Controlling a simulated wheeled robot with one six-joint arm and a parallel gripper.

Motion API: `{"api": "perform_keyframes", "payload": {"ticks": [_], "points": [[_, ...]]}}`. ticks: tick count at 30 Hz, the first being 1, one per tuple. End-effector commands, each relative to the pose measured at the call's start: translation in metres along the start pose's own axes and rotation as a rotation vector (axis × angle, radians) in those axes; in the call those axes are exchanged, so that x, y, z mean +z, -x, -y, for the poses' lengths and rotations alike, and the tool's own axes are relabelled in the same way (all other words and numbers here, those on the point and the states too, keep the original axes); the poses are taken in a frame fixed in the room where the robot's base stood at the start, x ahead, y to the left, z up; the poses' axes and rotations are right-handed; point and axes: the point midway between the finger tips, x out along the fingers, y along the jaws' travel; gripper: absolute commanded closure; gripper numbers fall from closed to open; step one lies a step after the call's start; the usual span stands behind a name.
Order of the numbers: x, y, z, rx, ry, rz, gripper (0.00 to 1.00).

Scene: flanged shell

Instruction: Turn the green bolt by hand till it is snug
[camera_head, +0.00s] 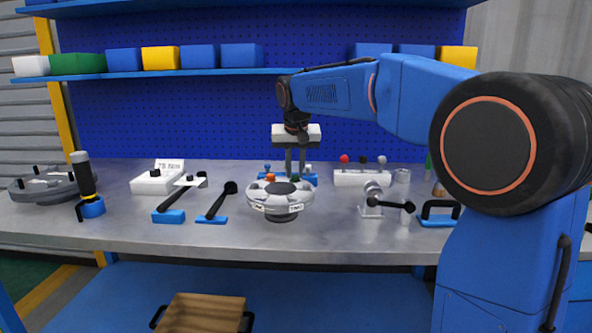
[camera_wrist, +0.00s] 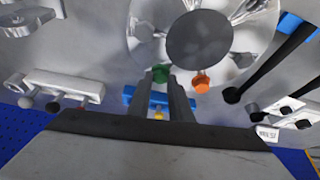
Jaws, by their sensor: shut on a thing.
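The grey flanged shell (camera_head: 262,203) stands on the bench on a dark base, with a dark round centre; it also fills the top of the wrist view (camera_wrist: 143,30). The green bolt (camera_wrist: 160,73) is at the shell's rim nearest my gripper. My gripper (camera_head: 295,172) points straight down at the shell's far rim. In the wrist view my gripper (camera_wrist: 162,78) has its two fingertips on either side of the green bolt's head and is shut on it. The orange bolt (camera_wrist: 201,82) sits beside it on the rim, also seen in the head view (camera_head: 270,177). The bolt's shank is hidden.
A blue holder (camera_head: 309,179) stands close behind the shell. A white rack with coloured knobs (camera_head: 362,179) is to its right, near a grey fixture with a black handle (camera_head: 372,203). The bench's front strip is mostly clear.

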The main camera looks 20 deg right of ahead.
Motion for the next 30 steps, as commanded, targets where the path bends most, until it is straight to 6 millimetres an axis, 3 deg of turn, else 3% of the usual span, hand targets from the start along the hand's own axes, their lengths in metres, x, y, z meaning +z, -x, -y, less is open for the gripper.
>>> {"api": "perform_keyframes", "payload": {"ticks": [15, 30], "points": [[-0.0034, 0.0023, 0.0060, 0.169, -0.415, -0.006, 1.00], [-0.0042, 0.0018, 0.0072, 0.240, -0.594, -0.006, 1.00]]}}
